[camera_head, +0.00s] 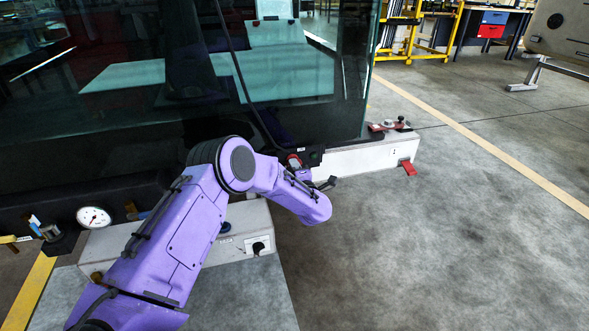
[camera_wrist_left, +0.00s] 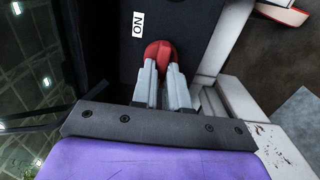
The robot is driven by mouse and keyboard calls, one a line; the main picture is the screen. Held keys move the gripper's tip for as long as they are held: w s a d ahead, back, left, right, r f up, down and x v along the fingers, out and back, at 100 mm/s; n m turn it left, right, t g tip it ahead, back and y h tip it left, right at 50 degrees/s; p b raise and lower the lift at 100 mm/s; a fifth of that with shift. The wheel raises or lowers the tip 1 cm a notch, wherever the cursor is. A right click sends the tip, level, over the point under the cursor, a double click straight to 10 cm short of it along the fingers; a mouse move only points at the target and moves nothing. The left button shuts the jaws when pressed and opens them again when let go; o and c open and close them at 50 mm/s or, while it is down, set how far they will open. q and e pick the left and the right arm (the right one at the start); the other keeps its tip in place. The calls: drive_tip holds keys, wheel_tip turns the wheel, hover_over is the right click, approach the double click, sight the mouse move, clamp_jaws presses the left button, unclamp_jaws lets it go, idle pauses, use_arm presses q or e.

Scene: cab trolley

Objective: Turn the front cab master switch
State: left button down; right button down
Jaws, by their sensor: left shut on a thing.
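The master switch is a red knob (camera_wrist_left: 158,52) on a dark panel (camera_wrist_left: 190,22) in the left wrist view. A white label (camera_wrist_left: 138,32) with the letters ON, turned in the picture, is beside it. My left gripper (camera_wrist_left: 160,72) is shut on the red knob, with its two grey fingers on either side of it. In the head view the red switch (camera_head: 294,160) shows small at the cab's front edge, partly hidden by my purple left arm and gripper (camera_head: 300,172). My right gripper is in neither view.
A dark glass cab front (camera_head: 120,110) stands behind my arm. A white beam (camera_head: 350,158) with a red tab (camera_head: 408,168) runs right of the switch. A gauge (camera_head: 93,217) and a grey box (camera_head: 250,215) are at left. The floor at right is clear.

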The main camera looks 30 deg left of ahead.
use_arm(q)
drive_tip(key=shift+f, duration=0.1)
idle(0.3)
drive_tip(key=c, duration=1.1)
unclamp_jaws()
drive_tip(key=shift+c, duration=0.2)
drive_tip(key=shift+d, duration=0.1)
drive_tip(key=p+v, duration=0.3)
drive_tip(key=v, duration=0.7)
drive_tip(key=shift+s+d, duration=0.15)
